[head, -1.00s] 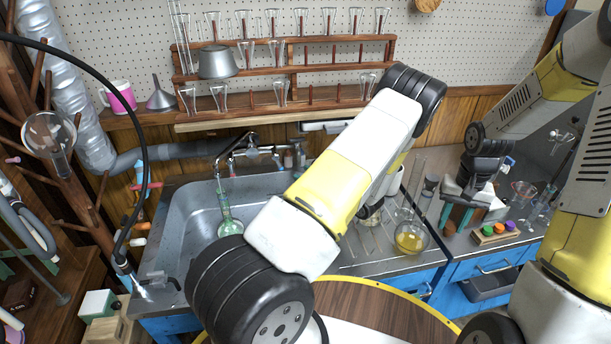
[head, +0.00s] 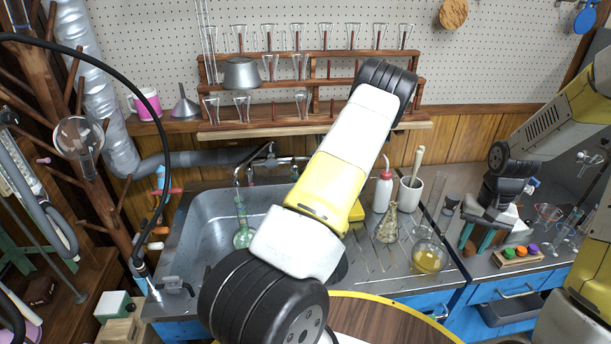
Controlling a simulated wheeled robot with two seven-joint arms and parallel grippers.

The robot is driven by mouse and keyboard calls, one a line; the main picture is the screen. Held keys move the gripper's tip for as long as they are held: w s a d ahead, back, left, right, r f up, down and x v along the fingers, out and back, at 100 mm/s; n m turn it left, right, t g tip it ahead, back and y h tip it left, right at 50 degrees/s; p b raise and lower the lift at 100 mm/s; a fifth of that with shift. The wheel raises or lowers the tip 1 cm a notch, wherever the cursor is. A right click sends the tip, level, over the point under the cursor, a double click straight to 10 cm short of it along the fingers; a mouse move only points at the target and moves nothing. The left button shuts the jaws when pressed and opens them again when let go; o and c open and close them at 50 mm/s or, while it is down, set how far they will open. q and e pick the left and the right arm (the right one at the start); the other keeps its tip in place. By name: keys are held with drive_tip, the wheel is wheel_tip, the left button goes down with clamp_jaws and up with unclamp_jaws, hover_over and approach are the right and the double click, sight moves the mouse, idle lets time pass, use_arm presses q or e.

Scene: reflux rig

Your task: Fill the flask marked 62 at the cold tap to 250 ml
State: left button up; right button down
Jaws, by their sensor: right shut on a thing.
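A round, long-necked flask with a green tint (head: 243,236) is in the sink, its neck below the left spout of the tap (head: 268,162). No gripper is seen touching it. Another round flask (head: 429,258) with yellow liquid stands on the drainer, and a conical flask (head: 388,226) is left of it. I cannot read the mark 62 on any flask. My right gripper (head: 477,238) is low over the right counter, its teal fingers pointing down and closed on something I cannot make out. My left arm crosses the middle of the view, and its gripper does not show.
The sink (head: 190,238) is partly hidden by my left arm. A wash bottle (head: 383,191) and a mortar (head: 411,193) stand behind the drainer. A wooden block with coloured caps (head: 518,257) is right of my right gripper. A glassware rack (head: 330,112) hangs above.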

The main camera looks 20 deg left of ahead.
sight(297, 174)
use_arm(q)
drive_tip(key=shift+x, duration=1.8)
clamp_jaws()
